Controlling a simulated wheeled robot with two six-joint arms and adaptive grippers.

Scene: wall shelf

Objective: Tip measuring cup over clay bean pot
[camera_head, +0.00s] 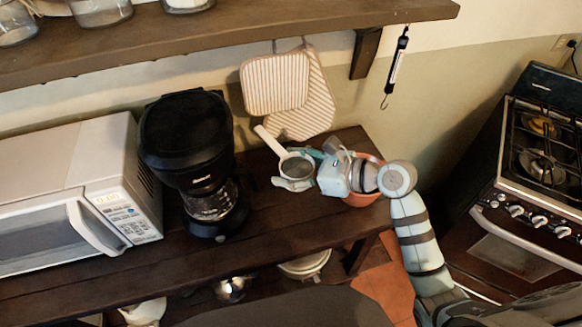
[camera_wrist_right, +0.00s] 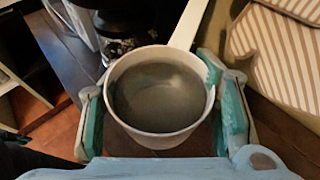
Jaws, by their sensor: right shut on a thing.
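The measuring cup (camera_head: 297,168) is white with a long pale handle pointing to the upper left in the head view. My right gripper (camera_head: 294,171) is shut on it, a finger on each side. In the right wrist view the cup (camera_wrist_right: 160,130) sits between the teal finger pads of the gripper (camera_wrist_right: 162,112), mouth towards the camera. Its inside is grey; I cannot tell what it holds. The clay bean pot (camera_head: 362,200) is orange-brown, on the right end of the wooden counter, mostly hidden behind my right gripper and wrist. The cup is left of the pot. My left gripper is not in view.
A black coffee maker (camera_head: 188,145) and a white microwave (camera_head: 75,190) stand to the left on the counter (camera_head: 262,225). Striped pot holders (camera_head: 275,84) hang on the wall behind. A shelf (camera_head: 230,35) with jars runs above. A stove (camera_head: 540,165) stands at the right.

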